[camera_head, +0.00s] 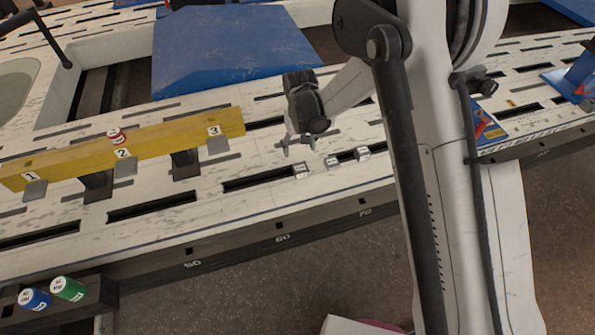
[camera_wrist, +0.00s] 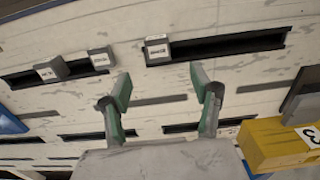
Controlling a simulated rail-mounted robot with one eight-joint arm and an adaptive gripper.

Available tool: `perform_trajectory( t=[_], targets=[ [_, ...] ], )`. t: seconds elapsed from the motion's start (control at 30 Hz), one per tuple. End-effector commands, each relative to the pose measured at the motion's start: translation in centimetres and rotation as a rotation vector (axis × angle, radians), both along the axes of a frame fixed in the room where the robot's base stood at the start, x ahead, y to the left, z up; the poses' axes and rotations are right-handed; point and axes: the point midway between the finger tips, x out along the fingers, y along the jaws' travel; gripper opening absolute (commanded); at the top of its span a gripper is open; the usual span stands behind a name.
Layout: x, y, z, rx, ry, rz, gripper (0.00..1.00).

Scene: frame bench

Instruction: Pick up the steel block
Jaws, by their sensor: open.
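Three small grey metal blocks with white labels sit at the slot near the bench's front edge. In the head view they are a left block (camera_head: 302,170), a middle block (camera_head: 333,161) and a right block (camera_head: 363,153). The wrist view shows them at the top as one block (camera_wrist: 157,50) alone and two close together (camera_wrist: 101,60) (camera_wrist: 50,69). The labels are too small to read, so I cannot tell which is steel. My gripper (camera_head: 299,147) is open and empty above the bench, behind the left block. In the wrist view its fingertips (camera_wrist: 161,80) point toward the lone block.
A yellow beam (camera_head: 70,163) with numbered grey plates stands left of my gripper, and a red-and-white can (camera_head: 116,136) is by it. A blue panel (camera_head: 230,50) lies behind. Blue (camera_head: 35,299) and green (camera_head: 68,289) cans stand at lower left. Slots cut the bench top (camera_head: 240,205).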

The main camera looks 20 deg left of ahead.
Motion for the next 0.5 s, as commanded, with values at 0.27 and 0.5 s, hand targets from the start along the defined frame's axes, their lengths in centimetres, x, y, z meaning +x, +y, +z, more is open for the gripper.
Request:
perform_trajectory(
  t=[0.27, 0.5],
  targets=[
    [0.1, 0.0, -5.2, 0.001, -0.001, 0.0, 0.59],
    [0.1, -0.1, -6.7, 0.001, -0.001, -0.001, 0.59]
  ],
)
